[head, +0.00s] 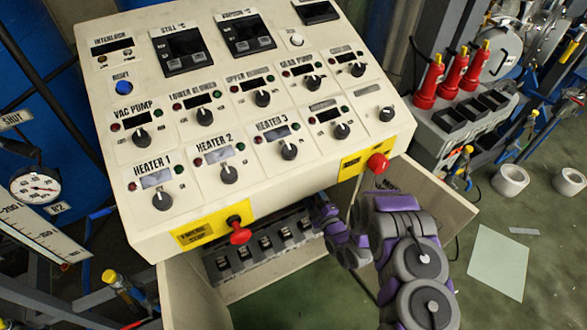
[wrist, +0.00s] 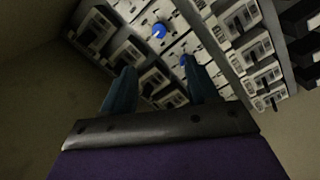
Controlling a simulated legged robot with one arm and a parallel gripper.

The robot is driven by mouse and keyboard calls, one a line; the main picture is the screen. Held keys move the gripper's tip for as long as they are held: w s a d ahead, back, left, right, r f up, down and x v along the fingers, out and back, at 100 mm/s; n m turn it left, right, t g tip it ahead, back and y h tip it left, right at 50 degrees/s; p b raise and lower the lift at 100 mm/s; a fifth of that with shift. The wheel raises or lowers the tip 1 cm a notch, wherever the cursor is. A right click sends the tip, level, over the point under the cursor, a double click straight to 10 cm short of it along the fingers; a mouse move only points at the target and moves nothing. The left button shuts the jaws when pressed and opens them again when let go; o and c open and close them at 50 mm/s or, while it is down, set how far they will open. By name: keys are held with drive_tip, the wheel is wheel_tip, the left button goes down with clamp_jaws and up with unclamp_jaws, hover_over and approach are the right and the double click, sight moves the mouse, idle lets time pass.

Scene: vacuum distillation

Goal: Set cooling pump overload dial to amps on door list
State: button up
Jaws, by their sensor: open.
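In the wrist view my gripper (wrist: 160,90) is open, its two teal fingers apart and nothing between them but a view of the row of units behind. Those units are grey-white overload and contactor modules (wrist: 178,45) inside the cabinet. One blue dial (wrist: 159,31) shows beyond the fingers, and a second small blue dial (wrist: 183,60) is near the right finger. The dial markings are too small to read. In the head view my purple and grey arm reaches into the cabinet below the console; the gripper is hidden there. The door list is not readable in either view.
The control console (head: 245,120) with knobs and displays overhangs the open cabinet. A red emergency stop (head: 240,235) and a red knob (head: 377,163) stick out at its front edge. The open cabinet door (head: 440,200) stands right of my arm. A pale sheet (head: 498,262) lies on the green floor.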

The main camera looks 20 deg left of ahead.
drive_tip(key=b+x, duration=0.2)
drive_tip(key=x, duration=1.5)
drive_tip(key=shift+b, duration=0.4)
drive_tip(key=shift+w+a+f, duration=0.1)
drive_tip(key=shift+f, duration=0.05)
drive_tip(key=c, duration=1)
drive_tip(key=shift+p, duration=0.3)
drive_tip(key=shift+c, duration=0.2)
drive_tip(key=shift+f+m, duration=0.1)
drive_tip(key=shift+m, duration=0.2)
drive_tip(key=o, duration=1)
drive_tip(key=shift+o, duration=0.2)
